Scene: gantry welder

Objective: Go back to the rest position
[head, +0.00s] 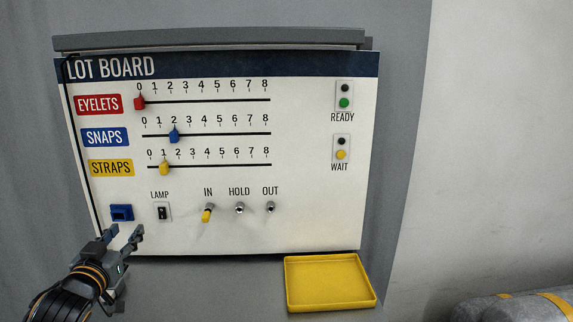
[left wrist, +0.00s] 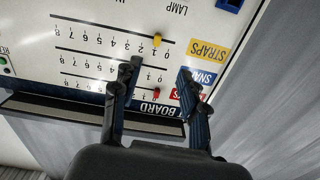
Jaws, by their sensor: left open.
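My left gripper (head: 122,237) is open in front of the lower left of the lot board (head: 310,215), just below a blue block (head: 122,213). Nothing shows between its fingers. In the left wrist view its open fingers (left wrist: 159,75) point at the board, which appears upside down. The red slider (head: 140,103) on EYELETS is at 0, the blue slider (head: 174,135) on SNAPS is at 2, and the yellow slider (head: 164,168) on STRAPS is at 1. My right gripper is in neither view.
A yellow tray (head: 330,282) lies empty on the grey surface below the board. A lamp switch (head: 162,212) and IN, HOLD and OUT fittings line the board's lower part, with a yellow piece (head: 207,215) at IN.

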